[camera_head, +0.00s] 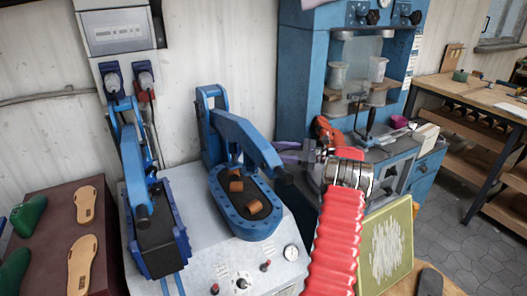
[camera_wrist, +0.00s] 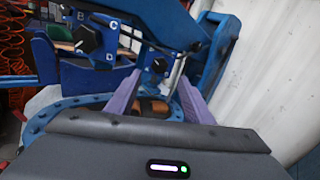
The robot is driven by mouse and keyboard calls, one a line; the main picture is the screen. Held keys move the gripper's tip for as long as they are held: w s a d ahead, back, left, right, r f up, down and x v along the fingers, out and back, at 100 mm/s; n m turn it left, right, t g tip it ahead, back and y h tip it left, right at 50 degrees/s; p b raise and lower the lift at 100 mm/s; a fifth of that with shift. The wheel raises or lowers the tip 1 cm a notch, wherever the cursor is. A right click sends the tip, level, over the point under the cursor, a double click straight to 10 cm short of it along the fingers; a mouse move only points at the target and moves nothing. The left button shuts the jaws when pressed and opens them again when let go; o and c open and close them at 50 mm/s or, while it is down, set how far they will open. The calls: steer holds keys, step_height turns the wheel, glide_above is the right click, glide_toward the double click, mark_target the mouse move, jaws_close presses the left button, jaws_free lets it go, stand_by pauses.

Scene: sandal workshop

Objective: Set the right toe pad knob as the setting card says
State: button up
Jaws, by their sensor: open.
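The right blue press station (camera_head: 246,208) has an oval base holding orange-brown pads (camera_head: 236,186); the pads also show in the wrist view (camera_wrist: 152,106). In the wrist view, a large black knob (camera_wrist: 88,40) has letters B, C and D around it. A smaller black knob (camera_wrist: 160,65) sits further off on blue metal, between my fingertips in the picture. I cannot tell which is the right toe pad knob, or its setting. My gripper (camera_head: 287,152) is open and empty, its purple fingers (camera_wrist: 159,77) apart and touching no knob. I cannot identify the setting card.
A left press station (camera_head: 155,235) stands beside the right one. The grey front panel has small knobs (camera_head: 241,283) and a gauge (camera_head: 291,252). Brown insoles (camera_head: 82,265) lie at the left. A larger blue machine (camera_head: 305,75) stands behind my arm.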

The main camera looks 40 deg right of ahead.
steer(key=shift+v, duration=1.1)
steer(key=shift+s+r, duration=0.1)
steer(key=shift+s, duration=0.1)
steer(key=x, duration=1.3)
steer(key=shift+w+a, duration=0.15)
steer(key=shift+w, duration=0.2)
steer(key=c, duration=1)
